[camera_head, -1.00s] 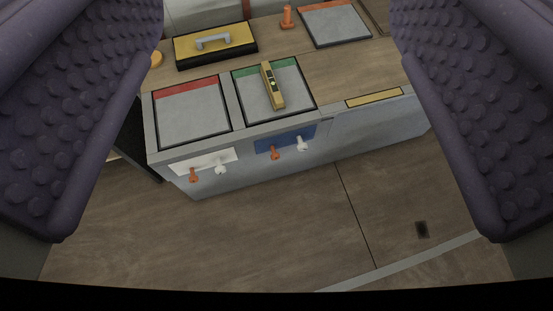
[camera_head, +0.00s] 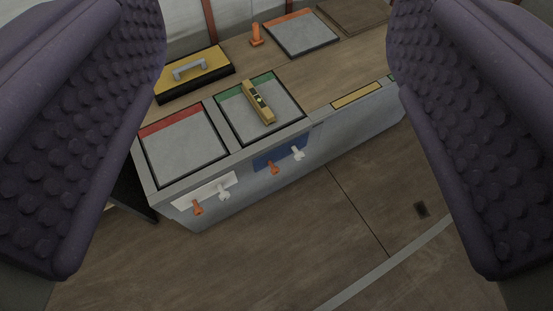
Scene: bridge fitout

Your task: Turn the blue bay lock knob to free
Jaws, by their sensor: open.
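The blue lock plate (camera_head: 266,161) is on the front face of the cabinet, below the green-edged bay. It carries an orange knob (camera_head: 274,168) on its left and a white knob (camera_head: 298,153) on its right. I cannot tell from here which setting they show. The green-edged bay (camera_head: 285,100) has a yellow spirit level (camera_head: 258,101) lying on it. My gripper (camera_head: 280,140) is open and empty. Its two purple padded fingers frame the left and right sides, well apart from the knobs and nearer to the camera.
A white plate (camera_head: 208,192) with an orange knob and a white knob sits left on the same face, under the red-edged bay (camera_head: 184,147). A yellow case (camera_head: 194,73) and an orange peg (camera_head: 256,34) stand on the top. The floor (camera_head: 270,250) in front is clear.

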